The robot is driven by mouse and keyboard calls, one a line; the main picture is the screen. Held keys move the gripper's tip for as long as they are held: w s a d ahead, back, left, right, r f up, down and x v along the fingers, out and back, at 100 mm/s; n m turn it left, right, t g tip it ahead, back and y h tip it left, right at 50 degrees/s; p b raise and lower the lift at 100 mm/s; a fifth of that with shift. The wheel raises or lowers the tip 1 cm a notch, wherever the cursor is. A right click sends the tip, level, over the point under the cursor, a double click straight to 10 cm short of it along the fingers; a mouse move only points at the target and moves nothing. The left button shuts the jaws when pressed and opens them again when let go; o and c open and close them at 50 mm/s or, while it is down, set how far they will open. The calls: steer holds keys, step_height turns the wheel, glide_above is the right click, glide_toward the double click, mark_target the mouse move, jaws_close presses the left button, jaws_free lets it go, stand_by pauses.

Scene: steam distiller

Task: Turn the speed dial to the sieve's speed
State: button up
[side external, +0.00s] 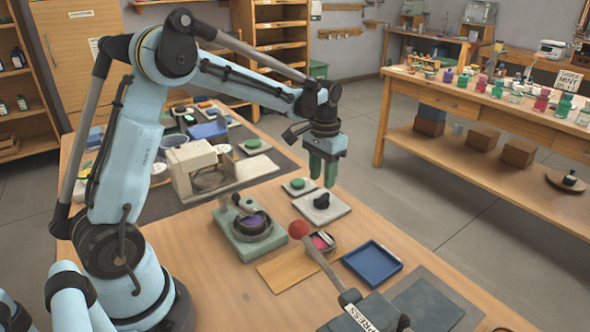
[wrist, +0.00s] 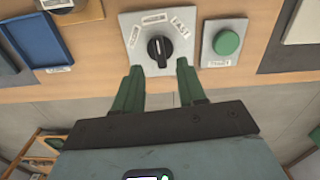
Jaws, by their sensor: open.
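The speed dial (wrist: 160,48) is a black knob on a pale grey plate (wrist: 187,46). Its ridge runs roughly straight up the wrist view. I cannot tell which machine is the sieve.
A green button (wrist: 227,42) on its own plate is right of the dial in the wrist view. A blue tray (side external: 372,262), a red-knobbed press lever (side external: 299,229) and a green-based bowl device (side external: 247,240) stand nearby. A beige machine (side external: 196,175) is to the left.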

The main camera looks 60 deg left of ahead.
mark_target(321, 196)
steer(key=shift+f, duration=2.65)
steer(key=shift+c, duration=0.3)
jaws_close()
